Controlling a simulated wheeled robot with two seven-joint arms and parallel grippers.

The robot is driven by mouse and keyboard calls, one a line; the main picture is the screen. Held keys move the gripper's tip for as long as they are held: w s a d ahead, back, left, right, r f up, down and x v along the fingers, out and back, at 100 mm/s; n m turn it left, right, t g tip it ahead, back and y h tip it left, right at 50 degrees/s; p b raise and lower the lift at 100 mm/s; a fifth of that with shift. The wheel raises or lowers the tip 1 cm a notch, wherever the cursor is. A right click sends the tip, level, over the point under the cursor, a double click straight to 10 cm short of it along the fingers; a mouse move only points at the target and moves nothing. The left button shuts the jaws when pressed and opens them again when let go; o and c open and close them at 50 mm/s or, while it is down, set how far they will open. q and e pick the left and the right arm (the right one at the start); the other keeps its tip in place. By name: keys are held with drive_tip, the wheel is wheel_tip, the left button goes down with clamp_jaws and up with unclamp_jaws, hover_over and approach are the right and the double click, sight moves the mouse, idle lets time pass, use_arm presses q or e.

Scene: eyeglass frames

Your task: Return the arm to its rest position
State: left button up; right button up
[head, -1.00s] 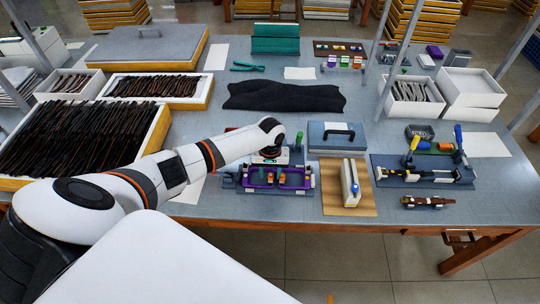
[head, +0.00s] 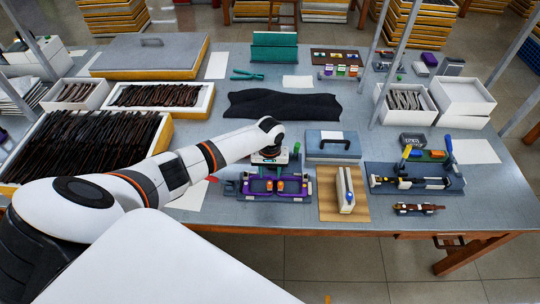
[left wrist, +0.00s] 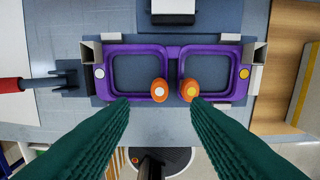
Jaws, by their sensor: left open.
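A purple eyeglass frame (head: 262,196) lies in a grey fixture at the table's front, below my left gripper in the head view. In the left wrist view the purple frame (left wrist: 134,100) lies flat, with two orange knobs (left wrist: 159,90) by its bridge. My left gripper (left wrist: 160,104) is open, its two green fingers apart with nothing held between them. In the head view my left arm reaches in from the left, and the wrist hides the fixture's back; the fingers are hard to make out there. My right gripper is not in view.
A wooden board (head: 327,210) with a white block sits right of the fixture, and a grey-blue case (head: 333,153) stands behind it. A tool station (head: 380,186) lies further right. A tray of dark frames (head: 28,194) sits at left near my arm. A red-handled tool (left wrist: 22,84) lies beside the fixture.

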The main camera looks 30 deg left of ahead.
use_arm(q)
drive_tip(key=shift+r+p, duration=0.35)
drive_tip(key=shift+r, duration=0.15)
